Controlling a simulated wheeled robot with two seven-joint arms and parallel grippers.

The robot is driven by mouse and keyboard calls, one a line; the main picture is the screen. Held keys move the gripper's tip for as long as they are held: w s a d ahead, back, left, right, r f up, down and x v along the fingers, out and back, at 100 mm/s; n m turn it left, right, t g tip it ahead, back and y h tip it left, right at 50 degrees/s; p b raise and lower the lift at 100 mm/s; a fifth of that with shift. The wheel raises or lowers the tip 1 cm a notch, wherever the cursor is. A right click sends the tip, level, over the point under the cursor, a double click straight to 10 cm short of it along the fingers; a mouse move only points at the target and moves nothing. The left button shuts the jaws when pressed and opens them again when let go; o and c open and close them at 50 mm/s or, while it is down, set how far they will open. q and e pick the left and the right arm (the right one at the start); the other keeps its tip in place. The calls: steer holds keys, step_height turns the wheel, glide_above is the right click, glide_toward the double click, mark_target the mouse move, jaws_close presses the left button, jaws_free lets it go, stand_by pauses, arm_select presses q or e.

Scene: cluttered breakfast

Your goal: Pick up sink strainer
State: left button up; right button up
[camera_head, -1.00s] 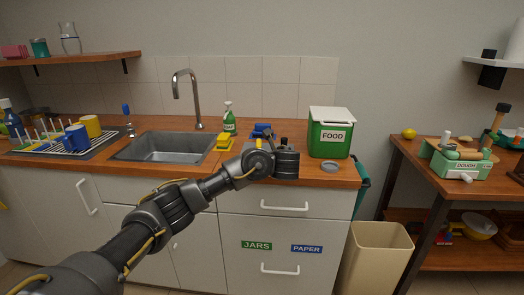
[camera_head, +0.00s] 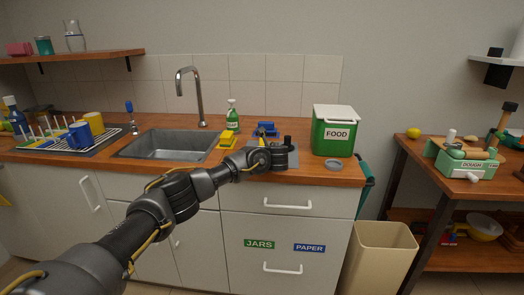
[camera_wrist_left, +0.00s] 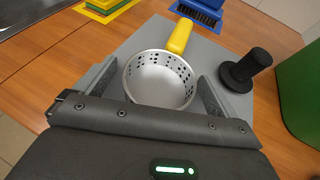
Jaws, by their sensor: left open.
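The sink strainer (camera_wrist_left: 160,82) is a silver perforated metal cup with a yellow handle (camera_wrist_left: 180,36). In the left wrist view it sits on a grey mat (camera_wrist_left: 218,60), with the handle pointing away from my wrist. My left gripper (camera_head: 268,158) is low over the counter in the head view. In the left wrist view its two fingers are spread, one on each side of the strainer's cup, and I cannot tell whether they touch it. In the head view my gripper largely hides the strainer. My right gripper is not in view.
A black knobbed item (camera_wrist_left: 246,68) stands on the mat, right of the strainer. The green FOOD bin (camera_head: 332,135) is further right. A blue tray with a brush (camera_head: 266,129) and a yellow sponge holder (camera_head: 227,141) lie behind and left. The sink (camera_head: 170,145) is left.

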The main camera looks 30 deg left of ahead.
mark_target(262, 144)
arm_select(q)
steer(key=c, duration=1.1)
steer(key=shift+r, duration=0.6)
step_height(262, 144, up, 2)
steer(key=shift+s+d+r, duration=0.1)
steer(key=shift+r, duration=0.15)
steer(key=s+d+r+p, duration=0.1)
steer(key=s+r, duration=0.2)
steer(key=s, duration=0.1)
steer(key=s+d+r, duration=0.2)
steer(key=s+r, duration=0.1)
steer(key=s, duration=0.1)
steer(key=s+d+r+p, duration=0.1)
steer(key=s+d+r, duration=0.1)
steer(key=s+r, duration=0.1)
steer(key=shift+s+d+r+p, duration=0.1)
steer(key=shift+s+d+p, duration=0.05)
steer(key=shift+s, duration=0.25)
steer(key=shift+s+d+r+p, duration=0.1)
steer(key=shift+s+p, duration=0.05)
steer(key=shift+s, duration=0.25)
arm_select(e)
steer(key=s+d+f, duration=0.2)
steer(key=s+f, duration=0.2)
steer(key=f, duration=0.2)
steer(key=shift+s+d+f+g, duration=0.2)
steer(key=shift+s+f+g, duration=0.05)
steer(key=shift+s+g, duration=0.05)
